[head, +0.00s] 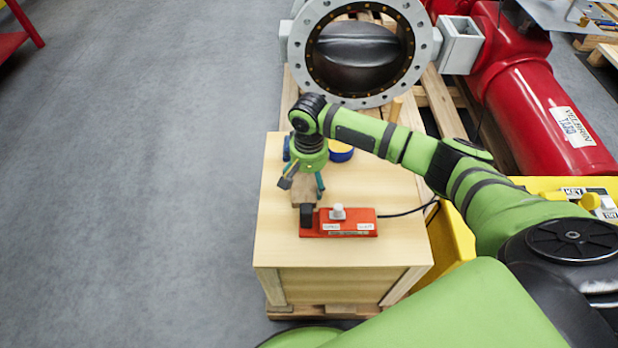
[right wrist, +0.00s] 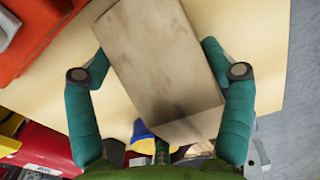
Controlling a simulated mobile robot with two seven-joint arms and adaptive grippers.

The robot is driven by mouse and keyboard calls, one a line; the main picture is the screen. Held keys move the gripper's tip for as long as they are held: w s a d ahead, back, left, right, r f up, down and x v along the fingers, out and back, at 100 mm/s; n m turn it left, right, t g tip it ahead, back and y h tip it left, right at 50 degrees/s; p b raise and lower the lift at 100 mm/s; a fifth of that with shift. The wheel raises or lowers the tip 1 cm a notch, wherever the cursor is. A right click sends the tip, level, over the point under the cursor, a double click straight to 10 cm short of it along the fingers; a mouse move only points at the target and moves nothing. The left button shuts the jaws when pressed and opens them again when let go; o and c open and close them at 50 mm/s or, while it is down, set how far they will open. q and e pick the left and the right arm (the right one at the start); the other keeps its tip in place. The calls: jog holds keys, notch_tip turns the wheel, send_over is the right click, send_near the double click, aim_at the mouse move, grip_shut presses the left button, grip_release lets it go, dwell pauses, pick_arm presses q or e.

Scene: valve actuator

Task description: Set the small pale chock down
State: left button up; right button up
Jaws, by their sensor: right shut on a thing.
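The small pale chock (right wrist: 160,62) is a worn wooden block with dark smudges. In the right wrist view it sits tilted between the teal fingers of my right gripper (right wrist: 157,70), which is shut on it. In the head view my right gripper (head: 304,184) points down over the left part of the wooden crate top (head: 390,190), with the chock (head: 302,196) partly hidden by the fingers. I cannot tell whether the chock touches the crate top. My left gripper is not in view.
A red control box (head: 350,223) with a pale knob and a cable lies just in front of the chock. A blue and yellow round item (head: 340,152) stands behind it. A large flanged valve (head: 362,50) stands at the back. The crate's right side top is clear.

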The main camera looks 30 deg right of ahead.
jog(key=o, duration=1.2)
jog(key=shift+f, duration=0.1)
